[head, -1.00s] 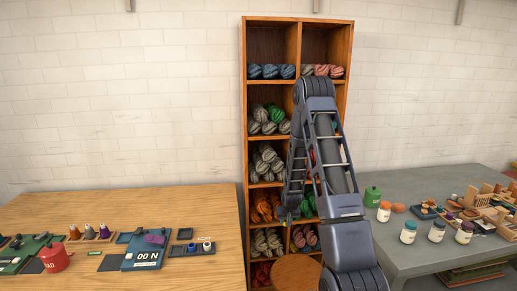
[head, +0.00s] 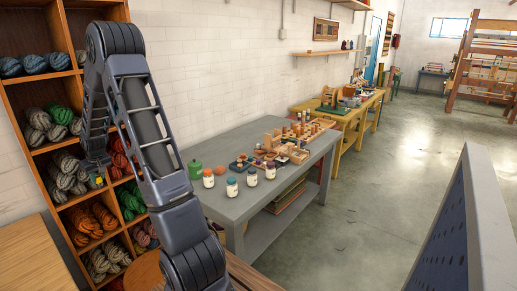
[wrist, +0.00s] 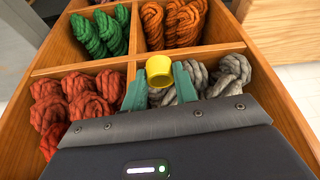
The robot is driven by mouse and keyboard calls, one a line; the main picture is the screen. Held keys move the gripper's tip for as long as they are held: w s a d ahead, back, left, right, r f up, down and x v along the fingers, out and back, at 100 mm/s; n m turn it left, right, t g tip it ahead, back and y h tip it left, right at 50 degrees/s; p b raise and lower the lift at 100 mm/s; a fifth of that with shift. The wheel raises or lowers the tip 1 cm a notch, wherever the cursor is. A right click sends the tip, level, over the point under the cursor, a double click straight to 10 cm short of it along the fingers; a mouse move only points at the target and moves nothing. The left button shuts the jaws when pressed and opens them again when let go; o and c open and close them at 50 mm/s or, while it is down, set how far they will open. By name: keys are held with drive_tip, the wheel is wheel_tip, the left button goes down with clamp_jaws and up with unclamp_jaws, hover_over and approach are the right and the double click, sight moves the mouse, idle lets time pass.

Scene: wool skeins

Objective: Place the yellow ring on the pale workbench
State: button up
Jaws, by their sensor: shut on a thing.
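The yellow ring (wrist: 159,71) is between the green fingertips of my gripper (wrist: 160,88) in the wrist view, and the gripper is shut on it. In the head view the ring is a tiny yellow spot (head: 98,181) at the end of my arm, in front of the wool shelf; my gripper there is mostly hidden or too small to make out. A pale wooden bench top (head: 28,258) shows at the lower left, cut by the frame edge. I cannot tell for sure that this is the pale workbench. A pale wood surface (wrist: 283,22) also shows at the wrist view's top right.
The shelf (head: 82,146) holds red, grey, green and orange skeins close to my gripper. A grey table (head: 262,200) with jars (head: 232,187), a green canister (head: 195,169) and wooden trays stands right of it. Yellowish benches (head: 352,120) stand farther back.

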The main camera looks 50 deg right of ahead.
drive_tip(key=d+r+n, duration=0.1)
drive_tip(key=d+r, duration=0.2)
drive_tip(key=r, duration=1.2)
drive_tip(key=d+r+n, duration=0.1)
drive_tip(key=d+r, duration=0.2)
drive_tip(key=r, duration=1.2)
drive_tip(key=w+d+r+m, duration=0.1)
drive_tip(key=d+r+m, duration=0.1)
drive_tip(key=d, duration=0.6)
drive_tip(key=w+d+r+m, duration=0.1)
drive_tip(key=d+r+m, duration=0.1)
drive_tip(key=d, duration=0.7)
drive_tip(key=m+g+h, duration=0.1)
drive_tip(key=m+h, duration=0.3)
drive_tip(key=m, duration=0.4)
hover_over(246, 153)
drive_tip(key=a, duration=0.1)
drive_tip(key=f, duration=4.8)
drive_tip(key=shift+s, duration=0.4)
drive_tip(key=shift+f, duration=2.6)
